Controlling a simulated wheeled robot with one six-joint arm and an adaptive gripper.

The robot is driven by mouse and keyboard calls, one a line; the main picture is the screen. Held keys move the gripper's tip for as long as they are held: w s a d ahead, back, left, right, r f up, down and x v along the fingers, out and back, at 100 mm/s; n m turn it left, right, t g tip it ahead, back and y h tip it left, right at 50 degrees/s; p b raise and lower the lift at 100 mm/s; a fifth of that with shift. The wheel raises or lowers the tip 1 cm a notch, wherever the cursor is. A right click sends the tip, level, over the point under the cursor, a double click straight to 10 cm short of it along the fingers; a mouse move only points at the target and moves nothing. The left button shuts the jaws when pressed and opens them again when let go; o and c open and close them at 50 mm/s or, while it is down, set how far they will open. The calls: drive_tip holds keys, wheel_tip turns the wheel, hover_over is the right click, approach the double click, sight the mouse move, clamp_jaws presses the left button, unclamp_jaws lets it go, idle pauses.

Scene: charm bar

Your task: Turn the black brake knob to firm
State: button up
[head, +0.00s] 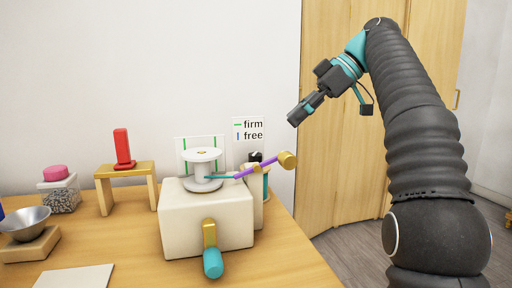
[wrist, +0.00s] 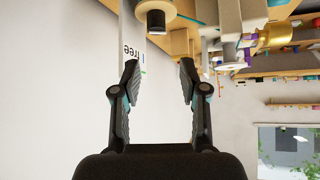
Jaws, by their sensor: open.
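The black brake knob (head: 256,157) sits on top of a cream post beside the cream spool box (head: 190,225). It also shows in the wrist view (wrist: 156,22), at the top, beyond my fingertips. Its pointer direction is too small to tell. A label card (head: 248,130) behind it reads "firm" beside a green horizontal dash and "free" beside a blue upright bar. My gripper (head: 294,119) is up and to the right of the knob, apart from it. In the wrist view its two fingers (wrist: 159,75) are spread with nothing between them.
A teal and purple rod with a gold end (head: 287,160) sticks out right, close to the knob. A white spool (head: 202,165) tops the box. A gold and teal crank (head: 212,255) is in front. Air above the knob is clear.

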sight(255, 154)
drive_tip(key=x, duration=1.3)
drive_tip(key=shift+w+a+f, duration=0.15)
drive_tip(key=shift+w+f, duration=0.1)
drive_tip(key=shift+w, duration=0.1)
clamp_jaws()
